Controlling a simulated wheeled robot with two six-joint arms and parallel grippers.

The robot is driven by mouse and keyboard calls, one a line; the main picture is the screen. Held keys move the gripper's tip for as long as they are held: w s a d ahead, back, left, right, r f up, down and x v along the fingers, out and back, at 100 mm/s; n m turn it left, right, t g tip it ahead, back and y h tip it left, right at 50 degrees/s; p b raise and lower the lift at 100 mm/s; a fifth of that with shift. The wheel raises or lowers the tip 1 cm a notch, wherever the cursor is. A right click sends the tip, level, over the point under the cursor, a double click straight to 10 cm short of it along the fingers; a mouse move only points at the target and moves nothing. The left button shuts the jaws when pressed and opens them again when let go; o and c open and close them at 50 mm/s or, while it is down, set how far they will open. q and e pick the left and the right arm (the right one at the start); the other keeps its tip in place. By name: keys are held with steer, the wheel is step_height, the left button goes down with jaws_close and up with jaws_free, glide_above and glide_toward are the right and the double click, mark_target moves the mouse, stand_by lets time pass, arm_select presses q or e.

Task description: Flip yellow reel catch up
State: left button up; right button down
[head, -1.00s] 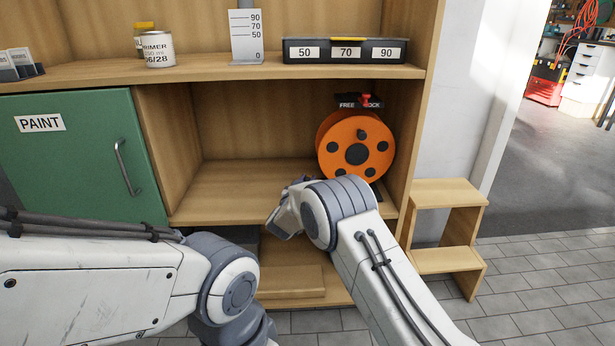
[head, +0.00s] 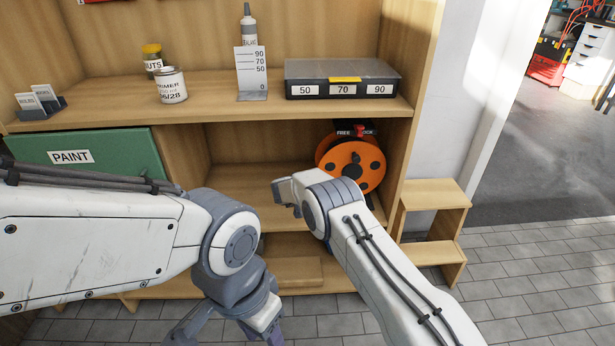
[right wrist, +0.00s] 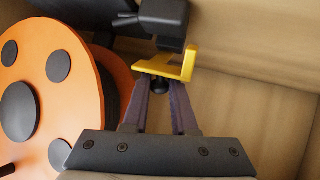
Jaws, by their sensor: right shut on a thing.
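The orange reel (head: 360,160) stands in the shelf's lower bay, under a black plate marked FREE and LOCK (head: 345,134) with a red piece on it. In the right wrist view the reel (right wrist: 50,65) is at the left. The yellow catch (right wrist: 172,66) sits below a black block, at the tips of my right gripper (right wrist: 160,84). The fingers close in on it, with a small black knob between them. In the head view my right wrist hides these fingers and the catch. My left gripper (head: 272,338) is cut off at the bottom edge, over the floor.
On the shelf above stand a black case (head: 342,78) marked 50, 70, 90, a scale plate (head: 251,72), a primer can (head: 172,86) and a jar. A green PAINT door (head: 95,152) is at left. A wooden step stool (head: 432,200) stands right of the shelf.

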steer(key=shift+w+r+p, duration=0.1)
steer(key=shift+p, duration=0.25)
steer(key=shift+g, duration=0.3)
steer(key=c, duration=0.7)
jaws_free()
steer(key=shift+r, duration=0.1)
steer(key=shift+s+a+r, duration=0.1)
steer(key=shift+s+r, duration=0.05)
steer(key=shift+s, duration=0.05)
steer(key=p+v, duration=0.2)
steer(key=v, duration=0.7)
steer(key=shift+s, duration=0.4)
steer(key=shift+a+r, duration=0.1)
steer(key=shift+r, duration=0.05)
